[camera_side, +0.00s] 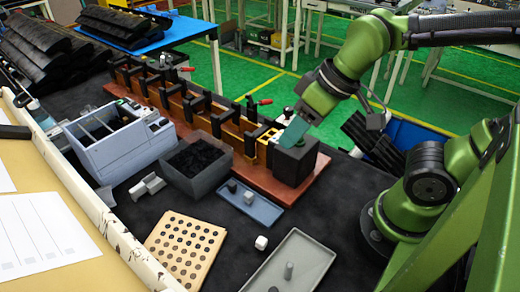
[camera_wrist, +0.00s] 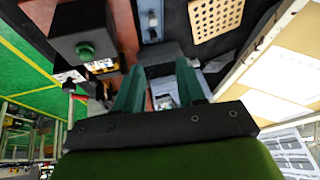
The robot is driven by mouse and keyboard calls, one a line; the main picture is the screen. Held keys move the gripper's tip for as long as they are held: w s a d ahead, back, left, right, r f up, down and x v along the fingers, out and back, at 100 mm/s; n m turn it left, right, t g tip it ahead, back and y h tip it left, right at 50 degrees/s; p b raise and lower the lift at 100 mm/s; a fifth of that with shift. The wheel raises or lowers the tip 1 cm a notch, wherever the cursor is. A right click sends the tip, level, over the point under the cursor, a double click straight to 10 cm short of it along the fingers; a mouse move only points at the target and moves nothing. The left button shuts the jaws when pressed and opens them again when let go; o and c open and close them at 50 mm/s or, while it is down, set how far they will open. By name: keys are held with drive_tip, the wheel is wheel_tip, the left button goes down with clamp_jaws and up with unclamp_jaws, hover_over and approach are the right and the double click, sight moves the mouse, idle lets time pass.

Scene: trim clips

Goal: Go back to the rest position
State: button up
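My gripper (camera_side: 290,132) is above the table in the side view, close to the top of a black box (camera_side: 295,162) at the near end of the wooden fixture. In the wrist view its two teal fingers (camera_wrist: 159,66) stand apart with a gap between them, and I see nothing held. In that view the black box with a round green knob (camera_wrist: 85,50) lies up and left of the fingers. Whether a finger touches the box cannot be told from the side view.
A reddish wooden fixture (camera_side: 259,177) with dark clamps runs behind. A grey bin of black pieces (camera_side: 196,180), a blue-grey divided box (camera_side: 115,152), a small tray (camera_side: 265,212), a perforated board (camera_side: 183,247) and a larger grey tray (camera_side: 312,258) with a peg stand around. A white cube (camera_side: 261,242) lies in front.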

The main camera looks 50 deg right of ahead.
drive_tip(key=d+r+m+t, duration=0.2)
drive_tip(key=d+m, duration=0.3)
drive_tip(key=shift+w+d+m+h, duration=0.3)
drive_tip(key=shift+w, duration=0.05)
drive_tip(key=shift+r, duration=0.1)
